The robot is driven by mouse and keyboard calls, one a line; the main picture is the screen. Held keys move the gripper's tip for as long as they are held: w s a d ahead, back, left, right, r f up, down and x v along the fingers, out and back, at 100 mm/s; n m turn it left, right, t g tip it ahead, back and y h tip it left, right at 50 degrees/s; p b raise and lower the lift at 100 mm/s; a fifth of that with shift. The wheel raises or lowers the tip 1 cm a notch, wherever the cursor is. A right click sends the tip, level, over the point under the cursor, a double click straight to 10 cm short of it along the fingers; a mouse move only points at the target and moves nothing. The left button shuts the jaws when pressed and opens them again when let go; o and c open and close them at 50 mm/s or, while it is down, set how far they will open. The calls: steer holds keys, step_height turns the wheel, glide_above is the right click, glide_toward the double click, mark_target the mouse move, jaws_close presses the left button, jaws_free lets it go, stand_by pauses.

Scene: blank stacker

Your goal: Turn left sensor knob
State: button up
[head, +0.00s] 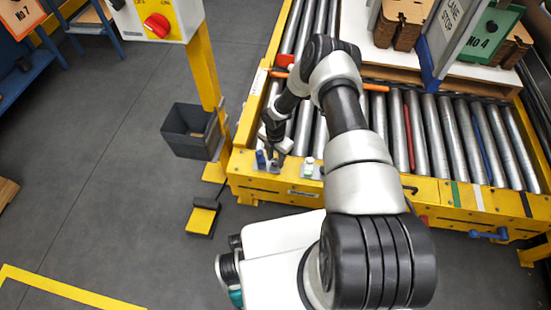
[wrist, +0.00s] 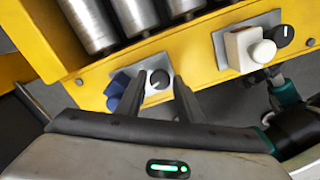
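The left sensor is a blue block (wrist: 119,88) on a grey plate on the yellow conveyor frame; it also shows in the head view (head: 261,159). Its knob (wrist: 158,79) is round and black with a white mark, just right of the block. My gripper (wrist: 159,76) is open, with one finger on each side of this knob in the wrist view. A gap seems to show between fingers and knob; contact cannot be told. In the head view my gripper (head: 277,163) points down at the frame's left end and hides the knob.
A second sensor, a white block (wrist: 248,48) with its own black knob (wrist: 283,35), sits to the right on the frame. Steel rollers (wrist: 135,14) lie behind. A grey bin (head: 187,140) hangs on a yellow post at left. A yellow pedal (head: 202,219) stands on the floor.

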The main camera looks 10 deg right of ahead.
step_height(320, 180, up, 17)
steer(key=p, duration=0.4)
steer(key=shift+r+p, duration=0.2)
steer(key=shift+p, duration=0.2)
step_height(320, 180, up, 15)
steer(key=m+t+h, duration=0.1)
steer(key=m, duration=0.3)
glide_above(276, 161)
steer(key=w+d, duration=0.1)
steer(key=d, duration=0.1)
steer(key=s+d+r+m+t+h, duration=0.1)
steer(key=s+r+m, duration=0.25)
steer(key=r, duration=0.55)
steer(key=s+d+r+m, duration=0.1)
steer(key=s+r+m, duration=0.25)
steer(key=r, duration=0.65)
steer(key=s+a+r+m+t+y, duration=0.1)
steer(key=s+a+r+m+t, duration=0.1)
steer(key=s+r+m, duration=0.65)
steer(key=s+a+r+m+t+y, duration=0.15)
steer(key=s+r+m, duration=0.4)
steer(key=s, duration=0.65)
step_height(276, 161, up, 23)
steer(key=p, duration=2.3)
steer(key=shift+f+m, duration=0.15)
steer(key=shift+m, duration=0.15)
